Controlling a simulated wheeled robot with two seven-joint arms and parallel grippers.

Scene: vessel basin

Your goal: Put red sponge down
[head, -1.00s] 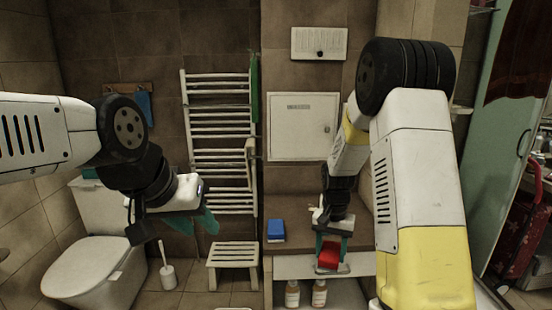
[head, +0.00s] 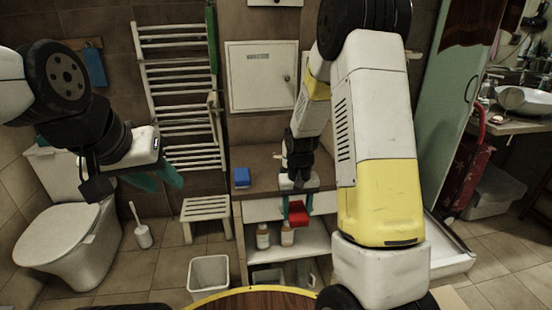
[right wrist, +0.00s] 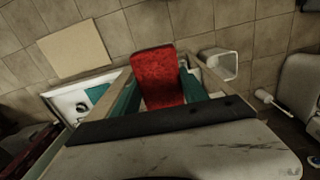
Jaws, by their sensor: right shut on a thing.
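The red sponge (head: 298,214) is held by my right gripper (head: 297,208), in front of the cabinet's open shelf in the head view. In the right wrist view the sponge (right wrist: 157,72) sits between the two teal fingers of the gripper (right wrist: 157,88), with its far end sticking out past them. Tiled floor shows beyond it. My left gripper (head: 155,180) hangs empty at the left, in front of the towel rack and toilet. I cannot tell its finger gap.
A blue block (head: 242,177) lies on the brown cabinet top (head: 263,158). Bottles (head: 263,237) stand on the shelf below. A white bin (head: 208,273), a stool (head: 207,207) and a toilet (head: 60,240) stand left. A round wooden tabletop (head: 255,303) shows at the bottom.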

